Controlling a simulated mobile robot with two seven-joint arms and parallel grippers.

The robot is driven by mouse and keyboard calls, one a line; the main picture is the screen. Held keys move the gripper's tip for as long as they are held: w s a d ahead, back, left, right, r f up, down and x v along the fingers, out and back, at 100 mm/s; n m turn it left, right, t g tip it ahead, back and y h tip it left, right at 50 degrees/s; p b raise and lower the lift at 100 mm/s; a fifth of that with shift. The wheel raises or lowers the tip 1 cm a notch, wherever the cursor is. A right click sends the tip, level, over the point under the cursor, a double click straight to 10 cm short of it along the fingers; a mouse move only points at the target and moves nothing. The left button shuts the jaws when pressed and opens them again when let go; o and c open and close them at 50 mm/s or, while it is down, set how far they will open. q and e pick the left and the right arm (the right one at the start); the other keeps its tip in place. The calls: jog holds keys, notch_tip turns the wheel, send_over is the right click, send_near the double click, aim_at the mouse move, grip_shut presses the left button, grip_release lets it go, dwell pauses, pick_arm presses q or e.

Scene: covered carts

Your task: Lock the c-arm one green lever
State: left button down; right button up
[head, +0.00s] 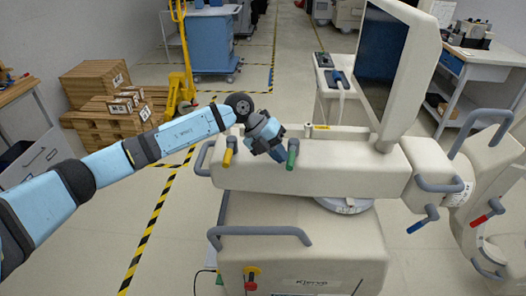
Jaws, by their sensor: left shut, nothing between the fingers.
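The c-arm machine (330,168) is a large cream unit in the middle and right of the head view. The green lever (292,154) hangs on the front of its horizontal arm, tilted slightly. A yellow lever (229,152) sits to the left of it. My left gripper (280,156) is shut and empty, just left of the green lever. It is close to the lever; I cannot tell whether they touch. My left arm comes in from the left. My right gripper is not in view.
Blue (423,220) and red (487,217) levers are on the machine's right side. Grey handles (258,232) stick out at its front. A monitor (382,60) stands behind. Wooden crates (97,82) and a yellow pallet jack (182,90) stand back left. Floor left of the machine is clear.

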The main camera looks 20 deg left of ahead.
pick_arm(q)
jog(key=shift+s+d+f, duration=0.15)
jog(key=shift+d+f, duration=0.05)
jog(key=shift+d, duration=0.4)
jog(key=shift+s+f, duration=0.1)
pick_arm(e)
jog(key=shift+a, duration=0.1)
pick_arm(q)
jog(key=s+a+f+b+v, duration=0.1)
jog(key=s+v, duration=0.1)
jog(key=v, duration=1.1)
jog(key=shift+a, duration=0.4)
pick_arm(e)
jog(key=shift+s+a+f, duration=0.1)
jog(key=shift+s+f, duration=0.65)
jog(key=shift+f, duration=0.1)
